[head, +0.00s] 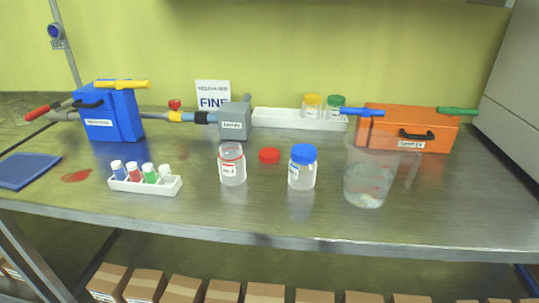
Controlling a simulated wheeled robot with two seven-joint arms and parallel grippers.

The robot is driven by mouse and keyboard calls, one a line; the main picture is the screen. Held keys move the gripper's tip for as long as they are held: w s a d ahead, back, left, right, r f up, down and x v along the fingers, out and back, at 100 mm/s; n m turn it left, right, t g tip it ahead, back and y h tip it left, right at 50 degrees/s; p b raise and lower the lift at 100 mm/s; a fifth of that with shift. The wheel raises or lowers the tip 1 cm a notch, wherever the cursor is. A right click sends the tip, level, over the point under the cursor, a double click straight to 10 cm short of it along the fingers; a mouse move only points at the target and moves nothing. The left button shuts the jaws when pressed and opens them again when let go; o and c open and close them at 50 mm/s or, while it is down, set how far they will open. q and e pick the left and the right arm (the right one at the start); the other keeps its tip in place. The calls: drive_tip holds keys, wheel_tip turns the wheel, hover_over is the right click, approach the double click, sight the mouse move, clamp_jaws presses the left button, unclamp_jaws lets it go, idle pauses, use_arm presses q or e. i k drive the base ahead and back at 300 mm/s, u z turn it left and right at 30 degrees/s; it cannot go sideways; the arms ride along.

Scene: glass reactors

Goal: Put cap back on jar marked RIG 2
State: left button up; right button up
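An open clear jar (232,168) with a red rim band and a small label stands upright near the middle of the bench. Its label is too small to read surely. A red cap (269,156) lies on the bench just right of it, apart from the jar. A second jar (302,176) with a blue cap (303,154) on it stands further right; its label is also unclear. Neither of my grippers is in view.
A clear jug (367,184) stands right of the jars. A white rack (145,186) holds several capped vials at left, near a red spill (76,175). Blue (108,120) and orange (400,127) boxes stand behind. The right front of the steel bench (450,210) is clear.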

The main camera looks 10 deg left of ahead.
sight(231, 160)
drive_tip(key=u, duration=1.4)
drive_tip(key=k, duration=1.1)
drive_tip(key=z, duration=1.7)
drive_tip(key=i, duration=0.5)
drive_tip(key=u, duration=0.1)
